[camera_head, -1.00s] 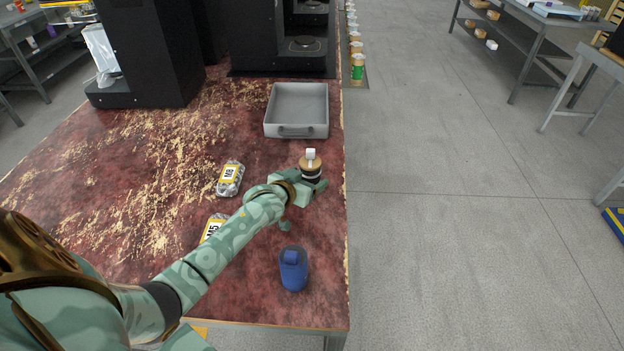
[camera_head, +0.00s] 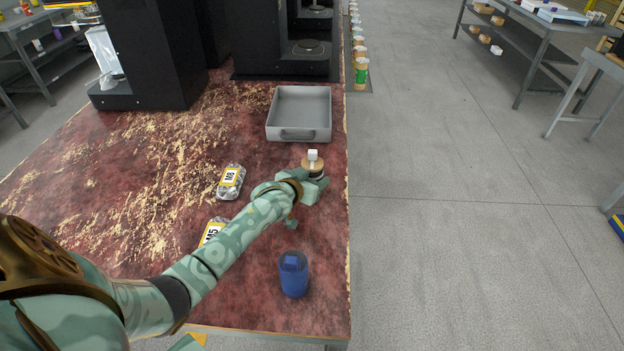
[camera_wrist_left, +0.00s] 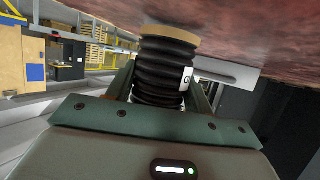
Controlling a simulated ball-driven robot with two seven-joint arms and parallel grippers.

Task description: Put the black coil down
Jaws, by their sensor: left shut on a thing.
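The black coil (camera_head: 313,175), with a tan disc and a white tab on top in the head view, is at the table's right edge, just in front of the grey tray. My left gripper (camera_head: 311,187) is shut on it. In the left wrist view the ribbed black coil (camera_wrist_left: 163,70) sits between the fingers, with a tan disc at its far end close to the red table surface. I cannot tell whether it touches the table. My right gripper is not in view.
The grey tray (camera_head: 299,108) stands behind the coil. A blue container (camera_head: 293,275) stands in front. Bags marked M8 (camera_head: 230,182) and M5 (camera_head: 212,232) lie left of my arm. Black machines stand at the back. The worn red table (camera_head: 140,190) has free room on the left.

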